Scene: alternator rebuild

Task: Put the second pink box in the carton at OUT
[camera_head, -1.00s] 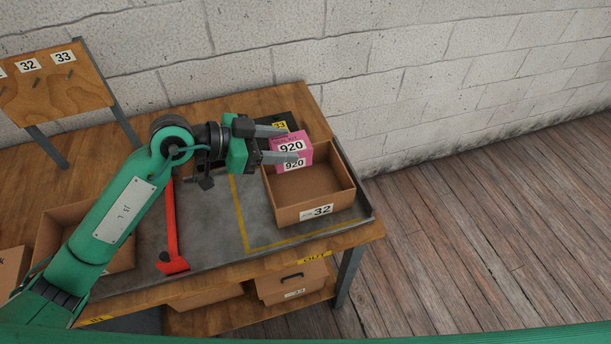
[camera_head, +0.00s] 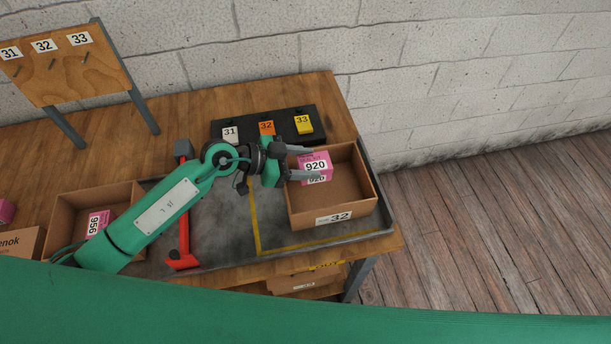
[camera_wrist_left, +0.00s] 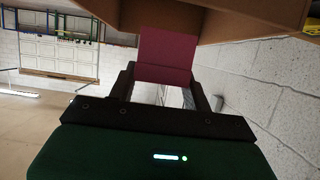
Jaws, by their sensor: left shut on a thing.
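A pink box labelled 920 (camera_head: 316,164) is between the fingers of my left gripper (camera_head: 312,162), which is shut on it. The left wrist view shows it as a plain pink block (camera_wrist_left: 165,58) between the dark fingers. The box is at the back left part of the open carton labelled 32 (camera_head: 348,217), which stands at the right end of the bench by the OUT label (camera_head: 327,265). I cannot tell how far the box is below the carton's rim. No other box shows in the visible part of that carton. My right gripper is not in view.
Another carton (camera_head: 64,222) at the left holds a pink box labelled 956 (camera_head: 98,222). A red lever (camera_head: 184,225) stands between the cartons. Tags 31, 32 and 33 sit on a black block (camera_head: 284,124) behind. A yellow line marks the grey tray (camera_head: 225,230).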

